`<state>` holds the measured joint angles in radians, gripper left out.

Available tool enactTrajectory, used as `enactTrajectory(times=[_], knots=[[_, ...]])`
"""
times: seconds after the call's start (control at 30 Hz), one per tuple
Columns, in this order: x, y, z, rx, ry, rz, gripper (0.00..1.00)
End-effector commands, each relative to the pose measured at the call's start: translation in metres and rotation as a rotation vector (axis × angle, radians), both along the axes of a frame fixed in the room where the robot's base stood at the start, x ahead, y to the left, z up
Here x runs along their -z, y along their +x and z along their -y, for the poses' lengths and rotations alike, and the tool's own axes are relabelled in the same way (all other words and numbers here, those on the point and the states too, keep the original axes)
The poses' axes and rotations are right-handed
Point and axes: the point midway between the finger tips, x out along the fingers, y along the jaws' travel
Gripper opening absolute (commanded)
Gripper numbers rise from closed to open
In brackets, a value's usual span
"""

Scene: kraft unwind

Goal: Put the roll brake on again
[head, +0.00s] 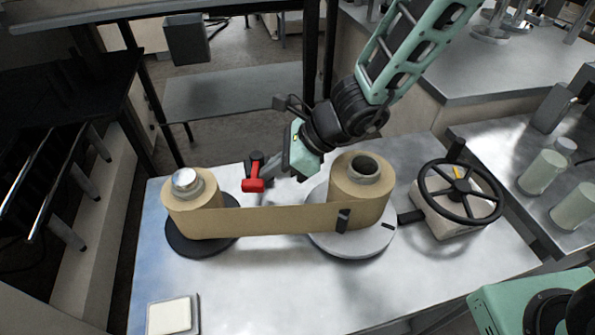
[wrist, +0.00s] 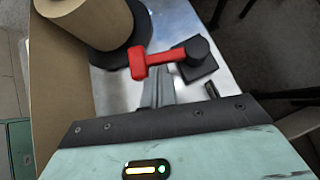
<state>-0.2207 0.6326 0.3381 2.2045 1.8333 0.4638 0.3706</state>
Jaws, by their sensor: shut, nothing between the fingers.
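The roll brake is a red T-shaped lever (head: 253,184) on a black pivot block (head: 255,158), behind the paper web between the two rolls. In the wrist view the red lever (wrist: 158,60) runs left from the round black pivot (wrist: 197,48), its wide end nearest the small roll (wrist: 90,25). My gripper (head: 268,170) is shut and empty, just right of the lever in the head view. In the wrist view its grey fingertips (wrist: 160,75) end close to the lever's arm; I cannot tell whether they touch it.
Kraft paper (head: 270,221) stretches from the small roll (head: 192,200) to the large roll (head: 360,190) on a grey disc (head: 350,243). A black handwheel (head: 460,192) stands right. A white square pad (head: 172,316) lies front left. The table's front middle is clear.

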Motion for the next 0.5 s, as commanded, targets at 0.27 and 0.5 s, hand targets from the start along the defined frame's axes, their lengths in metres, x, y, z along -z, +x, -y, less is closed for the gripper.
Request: enactTrajectory(times=[0.27,0.5], knots=[[0.0006,-0.0060,-0.0107,0.007,0.000,-0.001,0.00],[-0.0005,-0.0058,-0.0103,0.008,0.000,-0.002,0.00]])
